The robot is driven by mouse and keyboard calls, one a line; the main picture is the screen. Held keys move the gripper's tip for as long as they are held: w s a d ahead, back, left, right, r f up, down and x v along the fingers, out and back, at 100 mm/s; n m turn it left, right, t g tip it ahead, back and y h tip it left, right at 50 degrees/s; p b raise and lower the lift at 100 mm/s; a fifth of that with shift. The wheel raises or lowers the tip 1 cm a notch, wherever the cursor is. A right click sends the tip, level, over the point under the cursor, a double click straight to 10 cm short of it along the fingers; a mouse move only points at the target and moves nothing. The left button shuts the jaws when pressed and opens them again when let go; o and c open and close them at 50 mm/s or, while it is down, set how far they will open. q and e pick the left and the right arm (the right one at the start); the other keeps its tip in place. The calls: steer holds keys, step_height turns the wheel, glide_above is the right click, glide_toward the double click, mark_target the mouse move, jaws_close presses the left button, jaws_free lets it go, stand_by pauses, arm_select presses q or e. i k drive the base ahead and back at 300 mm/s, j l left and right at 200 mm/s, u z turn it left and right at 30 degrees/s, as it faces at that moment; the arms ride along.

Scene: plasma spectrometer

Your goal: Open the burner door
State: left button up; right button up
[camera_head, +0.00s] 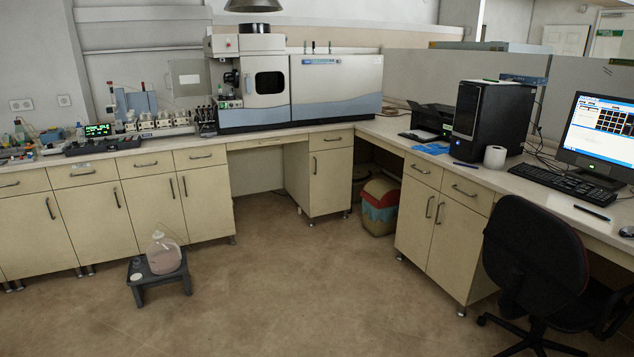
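The plasma spectrometer (335,88) stands on the back bench at the corner, a long grey-white and blue cabinet. Its burner door (265,82) is the square front panel with a dark window on the left part of the machine. The door looks shut, flush with the housing. Neither of my grippers shows in the head view, and the machine is some way off across the floor.
Open floor (280,290) lies ahead. A low stool (150,293) with a clear jug (163,255) stands at left. An office chair (535,260) is at right, beside the desk with a computer tower (490,118) and monitor (600,132). A bin (380,205) sits under the corner.

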mark_target(264, 79)
steer(key=i, duration=2.05)
steer(key=i+l+u, duration=0.1)
steer(key=i, duration=0.95)
steer(key=i+l, duration=0.1)
steer(key=i, duration=0.95)
steer(key=i+l, duration=0.1)
steer(key=i, duration=0.9)
steer(key=j+u, duration=0.05)
